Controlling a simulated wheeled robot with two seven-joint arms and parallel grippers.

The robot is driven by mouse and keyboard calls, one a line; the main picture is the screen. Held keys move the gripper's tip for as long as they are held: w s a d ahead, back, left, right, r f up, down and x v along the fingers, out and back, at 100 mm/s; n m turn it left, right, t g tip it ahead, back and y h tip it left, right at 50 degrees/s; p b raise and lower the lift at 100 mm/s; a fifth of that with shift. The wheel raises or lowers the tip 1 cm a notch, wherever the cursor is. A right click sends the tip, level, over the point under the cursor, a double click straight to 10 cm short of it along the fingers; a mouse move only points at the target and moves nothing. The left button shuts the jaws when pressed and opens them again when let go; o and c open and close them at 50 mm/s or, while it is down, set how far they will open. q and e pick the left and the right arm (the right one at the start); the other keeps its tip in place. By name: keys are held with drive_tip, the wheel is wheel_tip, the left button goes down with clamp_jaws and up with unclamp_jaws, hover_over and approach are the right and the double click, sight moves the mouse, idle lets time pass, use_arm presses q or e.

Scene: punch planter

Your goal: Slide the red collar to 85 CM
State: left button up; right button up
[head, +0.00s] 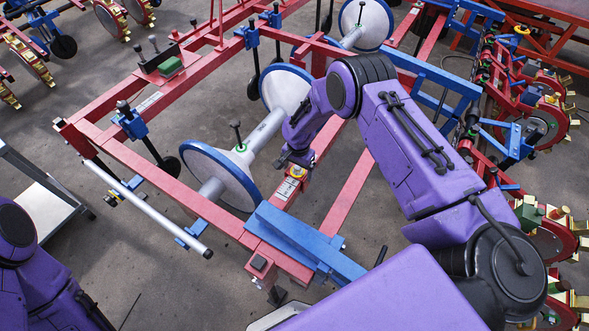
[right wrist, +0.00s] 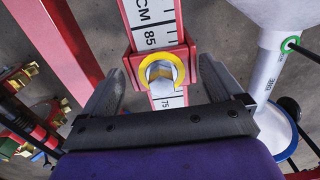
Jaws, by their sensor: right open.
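The red collar (right wrist: 186,62) sits on a white centimetre scale (right wrist: 153,15) along a red beam. A yellow ring with a silver bolt head (right wrist: 160,72) is on its face. The 85 mark shows just past the collar's far edge and the 75 mark on its near side, so the collar lies between them. In the head view the yellow ring (head: 297,171) shows below my right gripper (head: 291,160). That gripper is open, its two fingers (right wrist: 156,76) on either side of the collar; contact cannot be told. My left gripper is out of frame.
A white roller with blue-rimmed discs (head: 222,172) stands close left of the collar. A blue crossbar (head: 300,240) crosses the frame's near end. A green block (head: 170,67) sits on the far-left beam. Red and gold wheels (head: 545,120) line the right side.

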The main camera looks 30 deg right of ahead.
sight(287, 190)
drive_tip(key=c, duration=1.2)
drive_tip(key=s+a, duration=0.1)
drive_tip(key=a, duration=0.1)
drive_tip(key=s+a+p, duration=0.1)
drive_tip(key=a, duration=0.1)
drive_tip(key=s+a+p, duration=0.1)
drive_tip(key=a, duration=0.1)
drive_tip(key=shift+s, duration=0.25)
drive_tip(key=shift+s+a, duration=0.15)
drive_tip(key=o, duration=1.2)
drive_tip(key=shift+r, duration=0.1)
